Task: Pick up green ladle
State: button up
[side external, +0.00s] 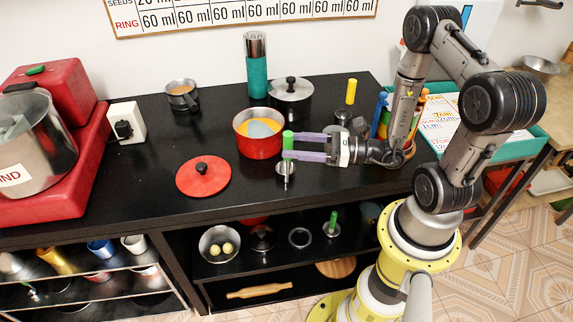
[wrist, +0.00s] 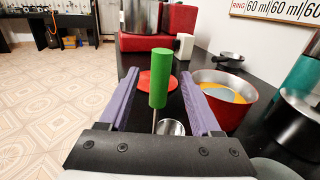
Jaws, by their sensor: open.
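The green ladle has a green cylindrical handle (side external: 288,140) standing upright and a metal bowl (side external: 285,170) near the counter's front edge. In the wrist view its green handle (wrist: 160,78) stands between my two purple fingers, with the metal bowl (wrist: 171,127) below it. My gripper (side external: 287,146) is open, with its fingers on either side of the handle. In the wrist view my gripper (wrist: 160,95) shows gaps between the handle and both fingers. The lower part of the ladle is partly hidden in the wrist view by the gripper body.
A red pot (side external: 258,146) stands close behind my fingers. A red lid (side external: 203,177) lies to the left on the black counter (side external: 150,185). A steel pot (side external: 290,105), a teal cylinder (side external: 257,75) and a small pan (side external: 182,92) stand farther back. The counter between lid and grinder is clear.

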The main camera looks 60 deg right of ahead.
jog(key=shift+x, duration=2.55)
grip_shut()
